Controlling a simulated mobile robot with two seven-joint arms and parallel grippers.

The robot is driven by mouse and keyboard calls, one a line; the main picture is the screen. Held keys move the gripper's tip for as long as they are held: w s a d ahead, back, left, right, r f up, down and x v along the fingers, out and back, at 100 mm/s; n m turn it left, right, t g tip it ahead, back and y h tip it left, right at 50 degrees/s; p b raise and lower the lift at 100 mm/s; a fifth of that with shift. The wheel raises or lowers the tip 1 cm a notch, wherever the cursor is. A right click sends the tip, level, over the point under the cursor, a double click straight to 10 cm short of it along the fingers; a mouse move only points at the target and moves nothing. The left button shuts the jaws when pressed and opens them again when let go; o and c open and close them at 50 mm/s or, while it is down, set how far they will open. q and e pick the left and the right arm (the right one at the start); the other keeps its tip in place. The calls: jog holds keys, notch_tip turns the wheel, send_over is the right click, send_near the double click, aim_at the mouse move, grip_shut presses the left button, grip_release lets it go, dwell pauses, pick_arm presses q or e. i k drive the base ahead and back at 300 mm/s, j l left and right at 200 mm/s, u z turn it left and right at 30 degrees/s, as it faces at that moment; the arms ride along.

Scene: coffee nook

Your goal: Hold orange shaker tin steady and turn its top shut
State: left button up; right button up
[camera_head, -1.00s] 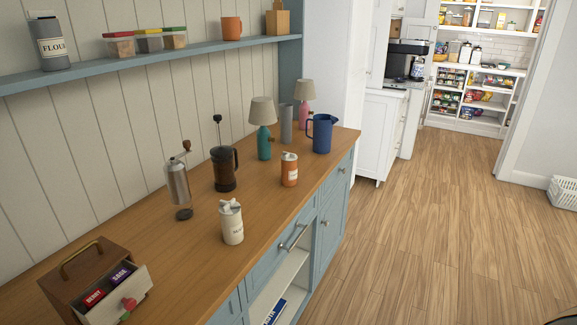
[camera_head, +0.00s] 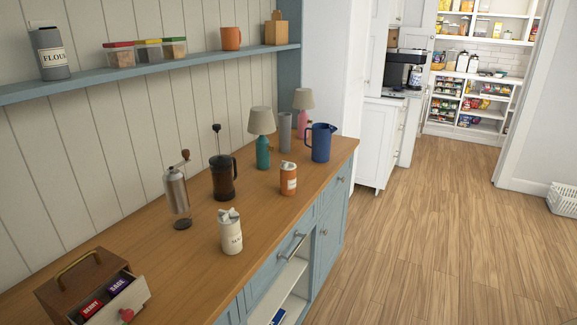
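The orange shaker tin (camera_head: 288,181) stands upright on the wooden counter (camera_head: 200,262), right of the dark French press. It has a white label and a pale top. The top's exact position is too small to tell. A similar white shaker tin (camera_head: 231,236) stands nearer the front, left of the orange one. Neither of my grippers shows in the view, and nothing touches the orange tin.
Near the orange tin stand a French press (camera_head: 223,177), a teal lamp (camera_head: 262,135) and a blue pitcher (camera_head: 321,142). A hand grinder (camera_head: 177,190) and a wooden tea box (camera_head: 85,287) are further left. The floor (camera_head: 430,250) right of the counter is clear.

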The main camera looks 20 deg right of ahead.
aim_at(286, 165)
jog(key=i+l+u, duration=0.1)
jog(key=l, duration=0.25)
jog(key=i+l+u, duration=0.1)
jog(key=i+l, duration=0.2)
jog(key=i+l+u, duration=0.1)
jog(key=l, duration=0.4)
jog(key=i+l, duration=0.2)
jog(key=l, duration=0.2)
jog(key=i+l+u, duration=0.15)
jog(key=l, duration=0.25)
jog(key=i+l+u, duration=0.1)
jog(key=l, duration=0.35)
jog(key=i+l+u, duration=0.1)
jog(key=l, duration=0.35)
jog(key=i+l+u, duration=0.1)
jog(key=l, duration=0.3)
jog(key=i, duration=0.1)
